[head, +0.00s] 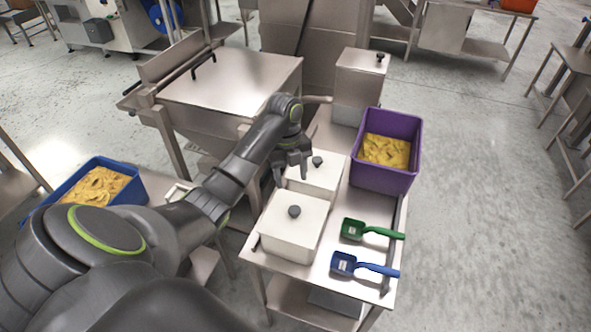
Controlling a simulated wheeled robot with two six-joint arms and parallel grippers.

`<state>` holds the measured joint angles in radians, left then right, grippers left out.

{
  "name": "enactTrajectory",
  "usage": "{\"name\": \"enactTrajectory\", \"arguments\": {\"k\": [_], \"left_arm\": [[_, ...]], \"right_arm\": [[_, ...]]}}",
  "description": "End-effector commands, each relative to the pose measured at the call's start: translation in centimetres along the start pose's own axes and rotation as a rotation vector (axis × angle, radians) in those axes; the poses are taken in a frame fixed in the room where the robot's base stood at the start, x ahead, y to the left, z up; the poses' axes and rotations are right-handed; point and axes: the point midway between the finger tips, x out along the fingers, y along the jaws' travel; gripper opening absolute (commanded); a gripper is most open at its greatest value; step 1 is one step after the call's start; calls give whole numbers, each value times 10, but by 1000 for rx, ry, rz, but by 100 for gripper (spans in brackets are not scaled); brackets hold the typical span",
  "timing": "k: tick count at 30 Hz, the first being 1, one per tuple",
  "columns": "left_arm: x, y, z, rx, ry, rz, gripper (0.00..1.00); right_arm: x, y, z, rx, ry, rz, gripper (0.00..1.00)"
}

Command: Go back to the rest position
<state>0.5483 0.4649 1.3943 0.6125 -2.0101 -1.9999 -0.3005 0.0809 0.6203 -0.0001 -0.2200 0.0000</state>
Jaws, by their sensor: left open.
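My left arm reaches in from the lower left across the picture. My left gripper (292,174) is open and empty, pointing down over the back left part of the steel table (335,218). It is just left of the knob of the farther white lidded box (325,177); whether it touches the box I cannot tell. A nearer white lidded box (290,228) with a dark knob sits in front of it. My right gripper is not in view.
A green scoop (354,229) and a blue scoop (345,264) lie at the table's front right. A purple crate (389,175) with yellow contents stands behind them. A steel lidded container (361,82) stands at the back. A blue crate (130,187) is at left.

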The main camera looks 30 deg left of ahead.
Motion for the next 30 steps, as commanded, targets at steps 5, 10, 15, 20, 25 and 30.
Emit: {"name": "enactTrajectory", "arguments": {"k": [5,10,15,20,25,30], "left_arm": [[0,0,0,0,0,0,55],[10,5,-4,-41,-9,-1,55],[50,31,-25,-268,-53,-20,55],[89,69,-57,-594,-102,-80,55],[113,112,-93,-958,-129,-176,55],[118,157,-128,-1334,-128,-294,55]], "right_arm": [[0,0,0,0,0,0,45],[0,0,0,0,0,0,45],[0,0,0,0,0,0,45],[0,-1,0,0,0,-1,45],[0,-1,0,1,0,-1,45],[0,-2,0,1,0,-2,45]]}}
